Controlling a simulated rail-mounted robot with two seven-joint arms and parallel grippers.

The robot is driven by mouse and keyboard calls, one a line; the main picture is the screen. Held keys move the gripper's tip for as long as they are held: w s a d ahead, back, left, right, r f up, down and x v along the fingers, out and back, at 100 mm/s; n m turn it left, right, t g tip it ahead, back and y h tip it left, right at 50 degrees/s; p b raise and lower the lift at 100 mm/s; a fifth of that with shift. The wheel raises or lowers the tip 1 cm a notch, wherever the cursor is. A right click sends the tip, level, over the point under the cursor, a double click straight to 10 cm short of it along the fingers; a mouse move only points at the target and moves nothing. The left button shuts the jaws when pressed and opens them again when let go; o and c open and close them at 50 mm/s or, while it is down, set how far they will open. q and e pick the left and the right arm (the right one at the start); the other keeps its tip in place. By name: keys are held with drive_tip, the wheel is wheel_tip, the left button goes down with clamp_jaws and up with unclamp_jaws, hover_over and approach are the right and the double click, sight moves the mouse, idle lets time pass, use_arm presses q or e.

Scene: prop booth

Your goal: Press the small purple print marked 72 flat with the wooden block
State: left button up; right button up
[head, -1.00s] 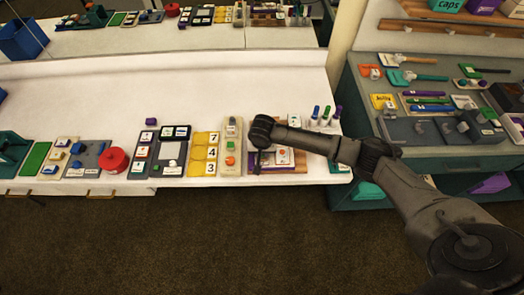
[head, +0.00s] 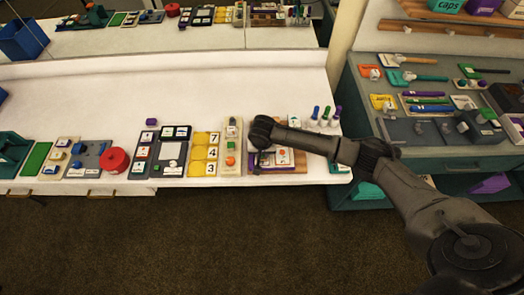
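A wooden board (head: 304,162) with several prints or cards on it lies near the front edge of the white counter, under my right arm. My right gripper (head: 257,168) points down at the board's left part, seen small and dark. Its fingers are too small to read, and I cannot tell whether it holds anything. A purple patch shows beside it on the board, but no number 72 can be read. I cannot make out the wooden block; it may be hidden by my arm. My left gripper is not in view.
Left of the board stand a beige panel (head: 231,150), yellow number cards (head: 204,154), dark panels and a red round thing (head: 115,160). Upright colored pens (head: 325,116) stand behind the board. A teal table (head: 400,165) with tools is at the right.

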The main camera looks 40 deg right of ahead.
drive_tip(key=shift+f, duration=0.1)
idle(0.3)
drive_tip(key=shift+s, duration=0.1)
idle(0.5)
drive_tip(key=shift+f+p, duration=0.15)
drive_tip(key=shift+p, duration=0.2)
idle(0.4)
idle(0.4)
drive_tip(key=shift+r+p, duration=0.3)
drive_tip(key=shift+p, duration=0.1)
drive_tip(key=shift+s+r+p, duration=0.1)
drive_tip(key=shift+r+p, duration=0.35)
drive_tip(key=shift+p, duration=0.15)
drive_tip(key=r+p, duration=0.3)
drive_tip(key=p, duration=0.1)
drive_tip(key=shift+a+r+p, duration=0.15)
drive_tip(key=shift+a+p, duration=0.05)
drive_tip(key=shift+p, duration=0.1)
drive_tip(key=shift+s+r+p, duration=0.15)
drive_tip(key=shift+r+p, duration=0.65)
drive_tip(key=shift+p, duration=0.45)
